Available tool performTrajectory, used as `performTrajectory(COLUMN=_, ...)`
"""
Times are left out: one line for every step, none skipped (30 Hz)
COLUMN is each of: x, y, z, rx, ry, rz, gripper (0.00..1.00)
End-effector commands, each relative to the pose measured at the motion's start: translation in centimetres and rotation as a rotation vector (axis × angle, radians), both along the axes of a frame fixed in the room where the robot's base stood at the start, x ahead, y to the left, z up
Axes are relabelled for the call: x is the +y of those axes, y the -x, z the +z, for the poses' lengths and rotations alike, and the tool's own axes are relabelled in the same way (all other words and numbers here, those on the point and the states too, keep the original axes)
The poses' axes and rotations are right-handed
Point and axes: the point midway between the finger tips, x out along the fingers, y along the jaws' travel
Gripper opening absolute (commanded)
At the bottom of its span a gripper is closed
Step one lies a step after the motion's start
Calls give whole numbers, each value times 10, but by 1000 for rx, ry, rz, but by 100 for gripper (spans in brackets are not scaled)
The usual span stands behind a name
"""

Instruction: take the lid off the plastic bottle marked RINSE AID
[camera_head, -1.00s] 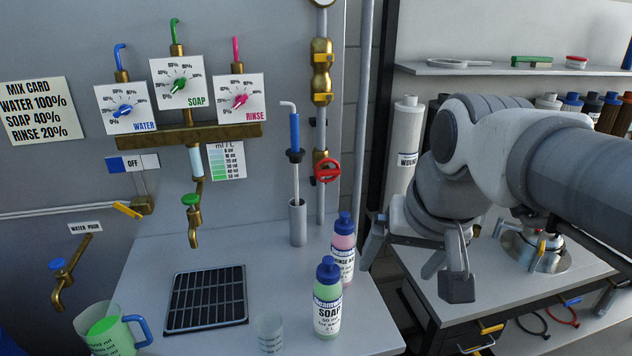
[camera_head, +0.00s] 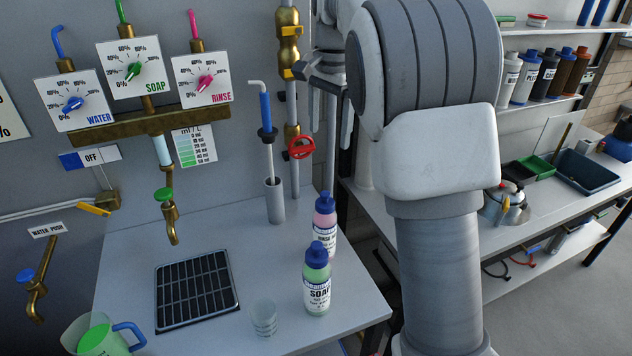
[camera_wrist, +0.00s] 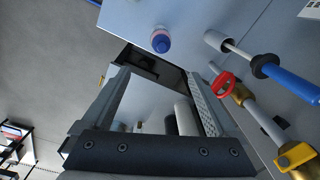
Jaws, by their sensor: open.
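The RINSE AID bottle (camera_head: 325,232) is pink with a white label and stands upright at the back right of the white counter. Its blue lid (camera_head: 325,202) is on. The green SOAP bottle (camera_head: 317,292), also blue-lidded, stands just in front of it. My gripper (camera_head: 323,90) is up by the brass pipe, above and behind the bottles, partly hidden by my arm. In the wrist view my gripper (camera_wrist: 157,70) is open and empty. A pink bottle with a blue lid (camera_wrist: 161,44) shows just beyond the fingers, apart from them.
A grey cylinder with a blue-handled plunger (camera_head: 274,200) stands left of the bottles. A red valve wheel (camera_head: 301,147) is on the pipe behind. A clear cup (camera_head: 264,318) and a black drain grate (camera_head: 197,288) are on the counter. The counter's right edge lies close to the bottles.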

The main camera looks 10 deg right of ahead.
Motion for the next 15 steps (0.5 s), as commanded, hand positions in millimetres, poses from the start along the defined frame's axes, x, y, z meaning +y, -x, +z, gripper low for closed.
performTrajectory(x=2, y=-7, z=-2, rx=12, ry=6, rz=-16, gripper=93)
performTrajectory(x=2, y=-10, z=-3, rx=16, ry=8, rz=-26, gripper=93)
performTrajectory(x=3, y=-13, z=-5, rx=22, ry=10, rz=-37, gripper=93)
performTrajectory(x=4, y=-15, z=-6, rx=25, ry=11, rz=-44, gripper=93)
performTrajectory(x=4, y=-17, z=-7, rx=28, ry=13, rz=-50, gripper=93)
performTrajectory(x=4, y=-18, z=-9, rx=31, ry=15, rz=-56, gripper=93)
performTrajectory(x=5, y=-19, z=-11, rx=32, ry=15, rz=-58, gripper=93)
performTrajectory(x=5, y=-19, z=-13, rx=33, ry=15, rz=-60, gripper=93)
performTrajectory(x=5, y=-19, z=-18, rx=35, ry=15, rz=-62, gripper=93)
performTrajectory(x=5, y=-19, z=-23, rx=38, ry=15, rz=-63, gripper=93)
performTrajectory(x=5, y=-19, z=-28, rx=38, ry=15, rz=-63, gripper=93)
performTrajectory(x=5, y=-18, z=-36, rx=38, ry=16, rz=-63, gripper=93)
performTrajectory(x=5, y=-18, z=-43, rx=38, ry=15, rz=-63, gripper=93)
performTrajectory(x=5, y=-18, z=-49, rx=39, ry=15, rz=-63, gripper=93)
performTrajectory(x=5, y=-18, z=-58, rx=38, ry=15, rz=-63, gripper=93)
